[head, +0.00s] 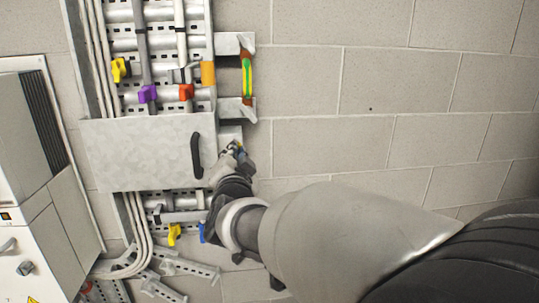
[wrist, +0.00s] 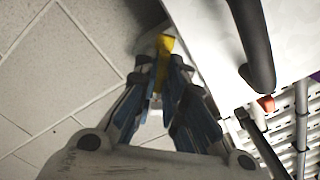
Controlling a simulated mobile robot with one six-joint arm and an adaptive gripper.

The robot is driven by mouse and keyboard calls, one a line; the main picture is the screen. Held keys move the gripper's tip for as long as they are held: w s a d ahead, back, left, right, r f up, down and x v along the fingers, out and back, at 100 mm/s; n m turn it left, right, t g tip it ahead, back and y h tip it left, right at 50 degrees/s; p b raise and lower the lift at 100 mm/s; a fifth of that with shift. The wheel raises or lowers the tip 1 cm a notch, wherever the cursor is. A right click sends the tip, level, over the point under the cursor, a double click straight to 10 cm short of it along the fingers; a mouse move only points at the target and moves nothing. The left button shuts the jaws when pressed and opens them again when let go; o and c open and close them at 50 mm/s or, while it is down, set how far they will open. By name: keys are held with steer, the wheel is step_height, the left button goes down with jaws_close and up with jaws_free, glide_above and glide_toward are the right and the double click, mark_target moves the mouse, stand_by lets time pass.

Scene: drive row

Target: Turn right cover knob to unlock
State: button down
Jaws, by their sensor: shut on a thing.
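The grey metal cover (head: 135,150) with its black handle (head: 197,155) spans the rack of pipes in the head view. In the wrist view the cover (wrist: 208,45) and handle (wrist: 256,45) lie to the right of my gripper (wrist: 165,72). My gripper's fingers are shut on a yellow knob (wrist: 165,44) beside the cover's edge. Only the knob's outer part shows; the fingers hide the rest. In the head view my gripper (head: 235,150) is at the cover's right edge, and the knob is mostly hidden there.
Yellow (head: 120,70), purple (head: 147,93) and red (head: 186,91) valve handles sit above the cover. Another yellow handle (head: 174,234) and a blue one (head: 203,233) are below it. A white cabinet (head: 40,200) stands at left. The block wall (head: 370,110) at right is bare.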

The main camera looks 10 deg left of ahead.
steer(key=n+p, duration=0.2)
steer(key=n, duration=0.6)
steer(key=shift+r+n, duration=0.1)
steer(key=shift+n, duration=0.6)
steer(key=c, duration=1.7)
jaws_free()
steer(key=shift+o, duration=0.2)
steer(key=v, duration=1.2)
